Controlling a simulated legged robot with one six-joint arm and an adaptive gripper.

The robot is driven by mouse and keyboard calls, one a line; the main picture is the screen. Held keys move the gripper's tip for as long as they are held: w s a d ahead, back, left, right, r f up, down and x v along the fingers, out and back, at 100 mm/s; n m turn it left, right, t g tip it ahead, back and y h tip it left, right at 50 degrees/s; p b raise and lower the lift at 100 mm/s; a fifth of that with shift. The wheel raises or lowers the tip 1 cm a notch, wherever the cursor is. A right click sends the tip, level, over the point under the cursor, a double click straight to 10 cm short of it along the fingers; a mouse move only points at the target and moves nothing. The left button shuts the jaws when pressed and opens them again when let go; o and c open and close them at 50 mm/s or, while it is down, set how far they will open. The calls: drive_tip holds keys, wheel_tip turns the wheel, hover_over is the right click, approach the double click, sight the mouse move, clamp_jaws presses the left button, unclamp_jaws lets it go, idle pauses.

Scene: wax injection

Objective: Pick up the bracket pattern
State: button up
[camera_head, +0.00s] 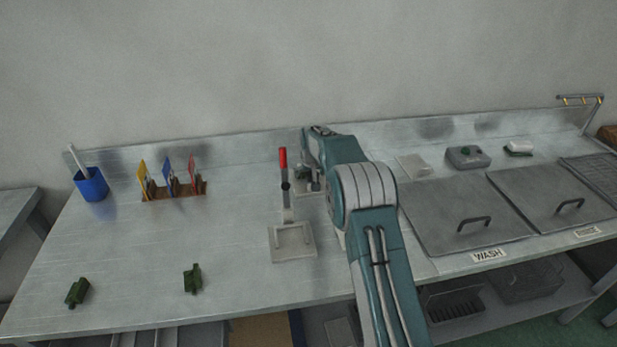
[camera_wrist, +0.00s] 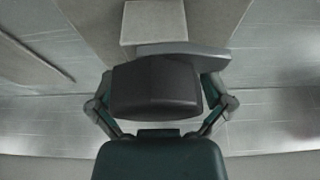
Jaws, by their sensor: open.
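Two dark green wax-like pieces lie on the front left of the metal bench, one at far left (camera_head: 77,291) and one nearer the middle (camera_head: 193,279). I cannot tell which piece is the bracket pattern. My gripper (camera_head: 311,182) hangs low at the back middle of the bench, partly hidden by my arm, beside a small pale plate. In the wrist view my gripper's fingers (camera_wrist: 160,104) are spread to either side of a dark block, which may be part of my gripper. No grasped piece shows.
A red-handled press (camera_head: 293,240) stands just left of my arm. A blue cup (camera_head: 92,184) and a rack of coloured tools (camera_head: 174,191) are at back left. Lidded wash (camera_head: 465,217) and rinse (camera_head: 556,196) tanks fill the right. The front left bench is mostly clear.

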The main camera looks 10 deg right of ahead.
drive_tip(key=c, duration=1)
